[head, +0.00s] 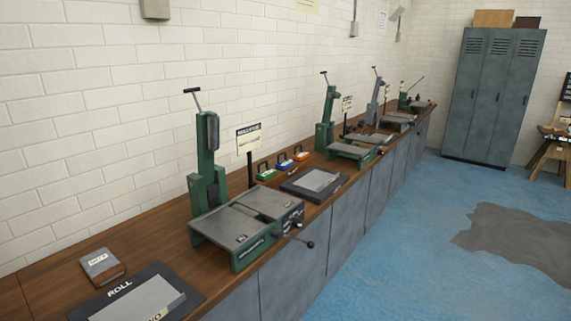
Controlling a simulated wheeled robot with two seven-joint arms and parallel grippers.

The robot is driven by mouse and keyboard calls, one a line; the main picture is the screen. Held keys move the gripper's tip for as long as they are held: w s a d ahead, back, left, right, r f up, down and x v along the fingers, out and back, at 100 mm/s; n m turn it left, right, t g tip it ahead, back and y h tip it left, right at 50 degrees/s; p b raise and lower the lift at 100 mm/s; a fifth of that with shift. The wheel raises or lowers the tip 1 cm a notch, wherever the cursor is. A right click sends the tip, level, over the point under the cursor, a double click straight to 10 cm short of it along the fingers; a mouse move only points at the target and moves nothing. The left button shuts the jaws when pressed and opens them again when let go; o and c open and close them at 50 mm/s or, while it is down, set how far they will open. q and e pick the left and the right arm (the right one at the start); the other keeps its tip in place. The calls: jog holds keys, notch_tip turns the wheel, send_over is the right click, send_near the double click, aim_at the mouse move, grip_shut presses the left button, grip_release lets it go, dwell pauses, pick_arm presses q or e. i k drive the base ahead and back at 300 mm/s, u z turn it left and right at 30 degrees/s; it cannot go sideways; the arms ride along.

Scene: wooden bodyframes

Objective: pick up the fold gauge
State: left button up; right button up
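I cannot pick out the fold gauge for sure in the head view. Three small handled tools stand in a row on the wooden bench by the wall: a green one (265,175), a blue one (283,164) and an orange one (300,156). Their labels are too small to read. A flat dark pad with a grey plate (319,180) lies in front of them. Neither of my grippers is in view.
A long wooden bench (60,285) runs along the white brick wall. A green press machine (240,225) stands on it, with more machines farther back. A small brown box (102,266) and a pad marked ROLL (120,288) lie nearest. The blue floor (400,260) is open.

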aim_at(281, 165)
jog(key=u, duration=1.85)
jog(key=k, duration=1)
jog(key=z, duration=2.6)
jog(key=i, duration=2.05)
jog(key=u, duration=0.5)
jog(key=i, duration=1.3)
jog(key=u, duration=1.2)
